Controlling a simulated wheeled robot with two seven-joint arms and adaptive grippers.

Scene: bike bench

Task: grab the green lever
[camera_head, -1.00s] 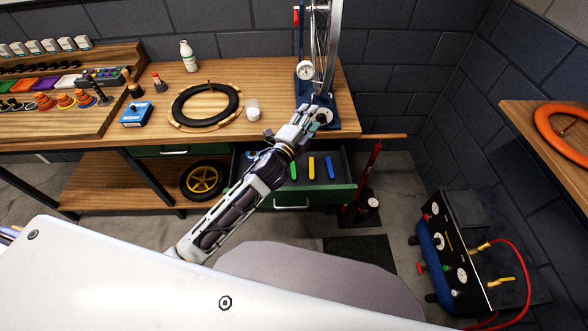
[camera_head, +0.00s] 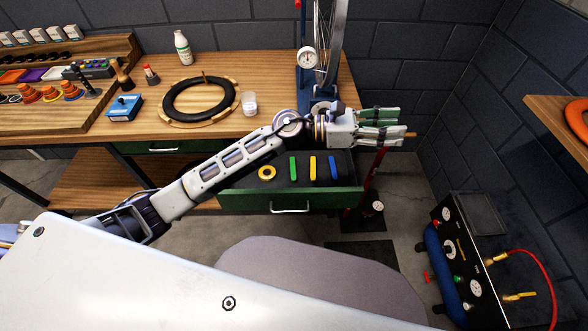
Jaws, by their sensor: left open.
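The green lever (camera_head: 293,167) stands in the open green drawer (camera_head: 262,200) under the bench. It is left of a yellow lever (camera_head: 313,167) and a blue lever (camera_head: 333,167). A yellow ring (camera_head: 267,173) lies left of it. My left gripper (camera_head: 400,131) is open and empty. It is above and to the right of the drawer, pointing right, at the bench's right end and apart from the green lever. My left forearm passes just above the drawer's back. My right gripper is out of view.
The wooden bench (camera_head: 225,65) carries a black tire (camera_head: 165,103), a white cup (camera_head: 249,104) and a wheel stand (camera_head: 308,95). A red floor pump (camera_head: 375,175) stands right of the drawer. A compressor panel (camera_head: 465,250) is at the right.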

